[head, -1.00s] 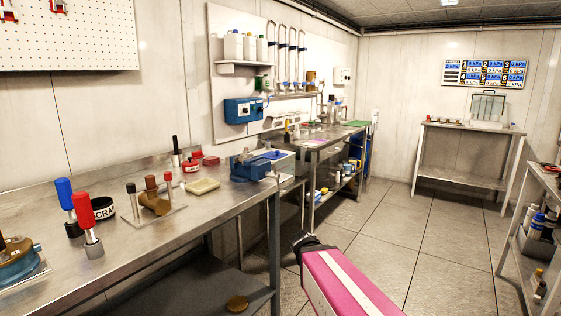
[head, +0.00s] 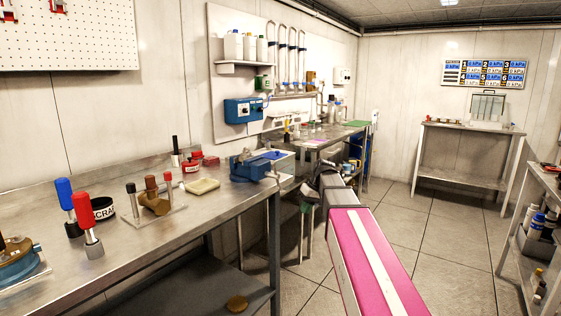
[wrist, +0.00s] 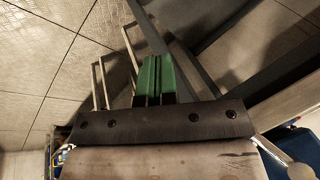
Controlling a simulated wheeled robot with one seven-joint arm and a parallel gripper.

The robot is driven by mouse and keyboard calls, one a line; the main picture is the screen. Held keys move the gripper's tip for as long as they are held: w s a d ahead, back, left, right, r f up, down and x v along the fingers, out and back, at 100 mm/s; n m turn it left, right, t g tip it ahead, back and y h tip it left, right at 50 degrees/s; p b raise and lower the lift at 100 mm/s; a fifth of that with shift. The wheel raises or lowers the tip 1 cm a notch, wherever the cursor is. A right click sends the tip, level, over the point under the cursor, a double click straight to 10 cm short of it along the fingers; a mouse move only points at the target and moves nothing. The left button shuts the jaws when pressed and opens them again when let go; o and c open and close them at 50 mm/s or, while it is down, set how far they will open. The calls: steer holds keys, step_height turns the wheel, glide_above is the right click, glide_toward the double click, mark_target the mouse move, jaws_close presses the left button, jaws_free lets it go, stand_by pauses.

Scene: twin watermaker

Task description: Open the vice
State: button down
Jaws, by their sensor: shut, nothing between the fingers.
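The blue vice (head: 252,166) sits on the front right corner of the steel workbench in the head view. Its jaw gap is too small to judge. A blue part at the lower right of the wrist view, with a pale bar beside it, looks like the vice (wrist: 303,148), mostly cut off. My gripper (head: 307,206) is to the right of the bench corner, apart from the vice and a little below the bench top, partly hidden by my arm. Its green fingers (wrist: 154,78) are together and empty in the wrist view, over the floor and bench legs.
A second bench (head: 325,138) stands behind my gripper. The floor (head: 450,240) to the right is open.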

steer(key=w+a+r+n+y, duration=0.1)
steer(key=w+r+n, duration=0.2)
steer(key=r, duration=1.1)
steer(key=w+r+n+y, duration=0.2)
steer(key=w+r, duration=0.1)
steer(key=r, duration=1.1)
glide_toward(272, 175)
steer(key=w+a+f, duration=0.1)
steer(key=shift+s+a+f, duration=0.15)
steer(key=shift+s+a, duration=0.1)
steer(key=shift+a, duration=0.2)
steer(key=shift+s+a+f, duration=0.15)
steer(key=shift+s+a, duration=0.05)
steer(key=shift+a, duration=0.2)
steer(key=shift+h, duration=0.3)
